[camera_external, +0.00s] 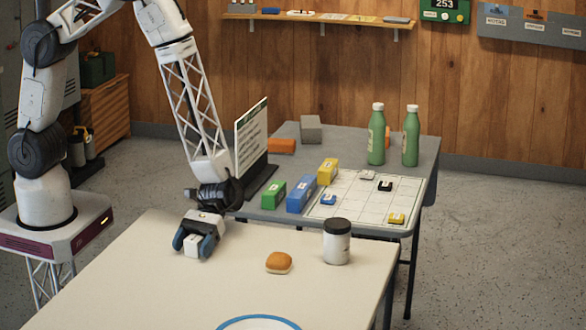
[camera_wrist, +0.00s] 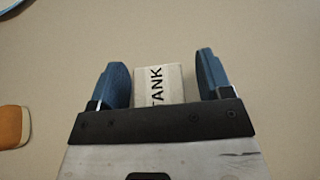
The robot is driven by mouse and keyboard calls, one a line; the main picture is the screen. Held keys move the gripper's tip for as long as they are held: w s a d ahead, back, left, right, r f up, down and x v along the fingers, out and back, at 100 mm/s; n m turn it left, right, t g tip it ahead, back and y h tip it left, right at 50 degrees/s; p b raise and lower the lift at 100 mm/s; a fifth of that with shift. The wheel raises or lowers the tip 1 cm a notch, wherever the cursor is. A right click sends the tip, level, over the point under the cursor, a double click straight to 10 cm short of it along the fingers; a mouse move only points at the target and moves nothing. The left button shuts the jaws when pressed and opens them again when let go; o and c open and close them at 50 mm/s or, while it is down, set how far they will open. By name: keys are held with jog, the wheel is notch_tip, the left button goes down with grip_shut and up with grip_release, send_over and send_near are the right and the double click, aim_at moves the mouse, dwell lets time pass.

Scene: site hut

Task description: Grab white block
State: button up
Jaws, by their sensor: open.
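The white block (camera_external: 193,245) stands on the near cream table, at its far left part. In the wrist view the white block (camera_wrist: 155,85) shows dark letters reading "TANK" on its face, and its lower part is hidden behind my gripper's dark bar. My gripper (camera_external: 194,246) is down at the block, with its blue fingers on either side of it. In the wrist view my gripper (camera_wrist: 163,80) is open, with a gap between each finger and the block; the gap on the left looks narrower.
On the cream table (camera_external: 130,290) are a bread bun (camera_external: 279,262), a white jar with a dark lid (camera_external: 337,242) and a blue-rimmed plate (camera_external: 258,323). Behind, a grey table (camera_external: 345,150) holds coloured boxes, a gridded sheet, two green bottles (camera_external: 376,135) and a sign (camera_external: 251,138).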

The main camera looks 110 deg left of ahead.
aim_at(191, 239)
jog(key=c, duration=1)
jog(key=shift+r, duration=0.15)
jog(key=shift+c, duration=0.2)
jog(key=shift+r, duration=1.75)
jog(key=s+a, duration=0.1)
jog(key=s, duration=0.4)
jog(key=s+a, duration=0.1)
jog(key=s, duration=0.4)
jog(key=s+a+r, duration=0.1)
jog(key=s, duration=0.4)
jog(key=shift+s+a+r, duration=0.1)
jog(key=shift+s+a, duration=0.1)
jog(key=shift+s, duration=0.15)
